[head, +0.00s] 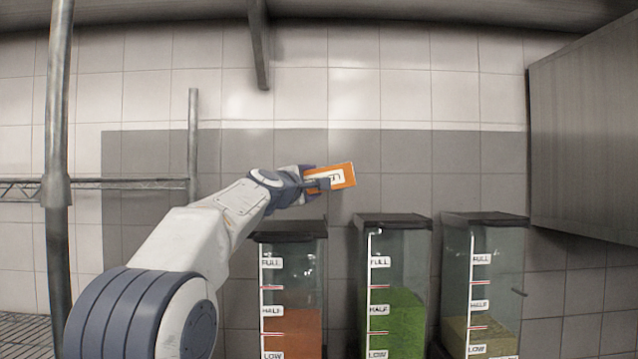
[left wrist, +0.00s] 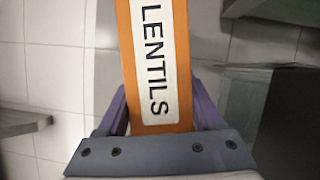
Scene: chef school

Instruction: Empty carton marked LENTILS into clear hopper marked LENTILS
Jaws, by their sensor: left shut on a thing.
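An orange carton (head: 347,172) with a white label is held tilted, nearly lying on its side, in my left gripper (head: 318,184). In the left wrist view the carton (left wrist: 139,58) shows the word LENTILS, with the gripper (left wrist: 160,115) shut around it. The carton is above and between the left hopper (head: 290,262) and the middle hopper (head: 400,250), apart from both. The left clear hopper holds orange contents to just about HALF. The middle one holds green contents above HALF. No hopper name is readable. My right gripper is not in view.
A third clear hopper (head: 483,260) with pale contents stands at the right. A grey cabinet (head: 585,130) hangs at the upper right. A metal post (head: 58,150) and rack rail stand at the left. The space above the hoppers is open.

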